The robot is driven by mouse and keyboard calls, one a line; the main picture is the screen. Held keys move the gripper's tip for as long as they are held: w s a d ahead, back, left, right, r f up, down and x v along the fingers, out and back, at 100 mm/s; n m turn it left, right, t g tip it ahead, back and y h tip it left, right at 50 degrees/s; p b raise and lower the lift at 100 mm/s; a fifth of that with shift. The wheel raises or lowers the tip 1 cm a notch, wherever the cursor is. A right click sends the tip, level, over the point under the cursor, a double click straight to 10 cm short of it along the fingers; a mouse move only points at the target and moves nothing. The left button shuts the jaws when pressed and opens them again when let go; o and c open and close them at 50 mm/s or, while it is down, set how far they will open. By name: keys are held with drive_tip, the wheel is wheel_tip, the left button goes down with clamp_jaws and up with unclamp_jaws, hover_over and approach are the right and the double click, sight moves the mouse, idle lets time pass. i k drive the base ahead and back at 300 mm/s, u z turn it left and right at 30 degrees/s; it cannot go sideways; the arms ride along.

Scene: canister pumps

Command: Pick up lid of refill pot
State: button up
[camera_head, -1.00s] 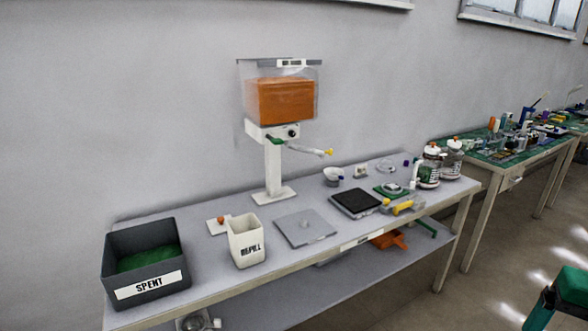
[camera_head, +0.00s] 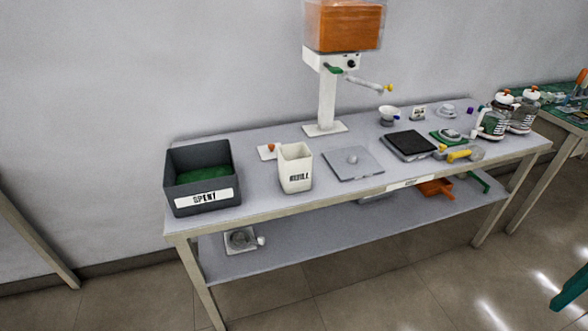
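The refill pot (camera_head: 295,171) is a white, square, open-topped container labelled REFILL. It stands upright near the front edge of the bench, right of the dark SPENT bin. A small white square plate with an orange knob (camera_head: 267,151) lies flat on the bench just behind and left of the pot, partly hidden by it. It matches the pot in colour and looks like its lid. A larger grey plate with a pale round knob (camera_head: 352,163) lies right of the pot. My gripper is not in view.
The dark grey SPENT bin (camera_head: 182,190) with green inside stands at the left. Behind is a pump stand (camera_head: 327,102) with an orange-filled tank. A black pad (camera_head: 409,143) and several jars (camera_head: 490,122) are farther right. A lower shelf (camera_head: 310,241) holds items.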

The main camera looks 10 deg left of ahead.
sight(270, 152)
drive_tip(key=u, duration=0.45)
drive_tip(key=i, duration=0.85)
drive_tip(key=u, duration=0.8)
drive_tip(key=i, duration=0.7)
drive_tip(key=u, duration=0.2)
